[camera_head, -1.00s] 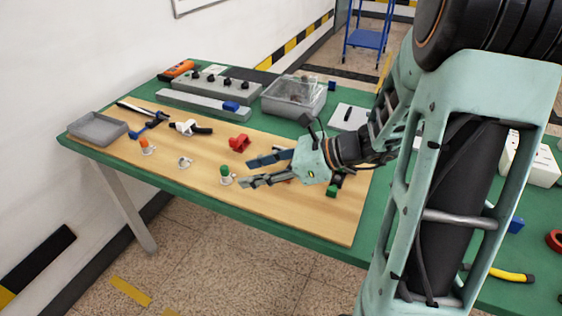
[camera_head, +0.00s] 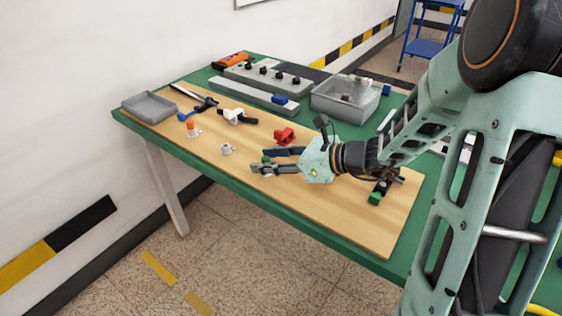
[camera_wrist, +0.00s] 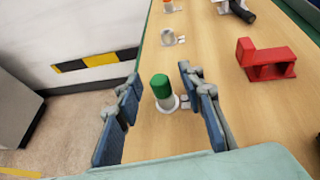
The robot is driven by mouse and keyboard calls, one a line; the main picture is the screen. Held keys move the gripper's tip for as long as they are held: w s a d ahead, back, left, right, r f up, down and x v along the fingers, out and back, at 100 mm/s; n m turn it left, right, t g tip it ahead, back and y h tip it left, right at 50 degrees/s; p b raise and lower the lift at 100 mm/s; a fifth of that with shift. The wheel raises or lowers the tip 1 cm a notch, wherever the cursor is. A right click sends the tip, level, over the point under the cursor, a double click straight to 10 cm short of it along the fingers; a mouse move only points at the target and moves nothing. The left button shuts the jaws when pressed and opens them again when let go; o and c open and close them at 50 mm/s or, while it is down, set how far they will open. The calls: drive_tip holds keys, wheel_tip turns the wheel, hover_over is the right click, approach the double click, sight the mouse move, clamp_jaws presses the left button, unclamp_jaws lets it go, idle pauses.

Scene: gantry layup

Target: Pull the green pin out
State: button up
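The green pin (camera_wrist: 160,86) stands upright in a small light grey holder (camera_wrist: 168,103) on the wooden board. In the wrist view it lies between the two blue-padded fingers of my gripper (camera_wrist: 163,112), with a visible gap on each side. My gripper is open and low over the board. In the head view my gripper (camera_head: 268,161) reaches left around the green pin (camera_head: 266,159), which is mostly hidden by the fingers.
An empty grey holder (camera_head: 227,150) and an orange pin (camera_head: 191,126) in its holder stand to the left. A red block (camera_head: 285,136) sits behind my gripper.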

drive_tip(key=shift+w+a+f, duration=0.1)
drive_tip(key=shift+a, duration=0.15)
drive_tip(key=shift+c, duration=0.7)
clamp_jaws()
